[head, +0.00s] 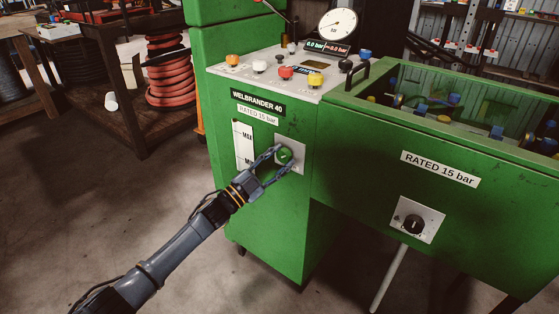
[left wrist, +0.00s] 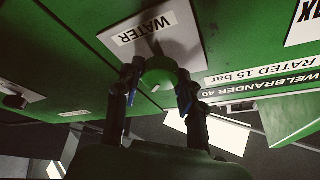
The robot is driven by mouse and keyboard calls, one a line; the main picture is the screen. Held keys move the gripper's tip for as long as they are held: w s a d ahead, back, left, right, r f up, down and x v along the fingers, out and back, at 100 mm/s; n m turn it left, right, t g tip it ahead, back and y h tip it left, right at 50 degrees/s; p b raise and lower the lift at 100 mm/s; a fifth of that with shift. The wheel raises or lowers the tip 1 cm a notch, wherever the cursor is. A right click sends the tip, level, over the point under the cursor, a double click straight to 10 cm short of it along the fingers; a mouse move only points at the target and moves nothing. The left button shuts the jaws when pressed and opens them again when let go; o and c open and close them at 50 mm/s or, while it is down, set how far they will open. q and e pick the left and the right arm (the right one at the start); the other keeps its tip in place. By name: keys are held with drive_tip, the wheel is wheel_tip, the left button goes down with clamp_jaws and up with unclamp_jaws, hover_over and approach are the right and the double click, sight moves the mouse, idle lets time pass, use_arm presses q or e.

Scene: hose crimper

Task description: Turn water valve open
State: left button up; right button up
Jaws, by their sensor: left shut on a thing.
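The water valve is a round green knob (head: 284,155) on a pale plate (head: 291,142) on the front of the green machine. In the left wrist view the knob (left wrist: 160,72) sits below a plate marked WATER (left wrist: 150,35), which appears upside down. My left gripper (head: 281,158) reaches in from the lower left with a finger on either side of the knob. In the left wrist view my left gripper (left wrist: 160,80) is shut on the knob, its fingertips at the knob's two sides. My right gripper is not in view.
A black dial (head: 413,224) sits on the machine's right front panel. A gauge (head: 338,23) and several coloured buttons are on top. A clear-covered tank (head: 470,95) is at the right. A workbench with a red hose coil (head: 170,75) stands at the back left. The floor in front is clear.

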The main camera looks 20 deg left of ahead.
use_arm(q)
drive_tip(key=m+g, duration=0.1)
drive_tip(key=m, duration=0.2)
drive_tip(key=shift+a+r+m+h, duration=0.1)
drive_tip(key=shift+r+m+h, duration=0.05)
drive_tip(key=shift+m+h, duration=0.25)
drive_tip(key=shift+m+g+p, duration=0.4)
drive_tip(key=shift+m, duration=0.1)
drive_tip(key=shift+m+g+p, duration=0.75)
drive_tip(key=shift+m+g, duration=0.25)
drive_tip(key=shift+m, duration=1.4)
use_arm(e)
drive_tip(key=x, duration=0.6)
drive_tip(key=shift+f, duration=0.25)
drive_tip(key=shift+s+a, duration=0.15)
use_arm(q)
drive_tip(key=o, duration=1.2)
drive_tip(key=shift+c, duration=0.2)
drive_tip(key=v, duration=1.2)
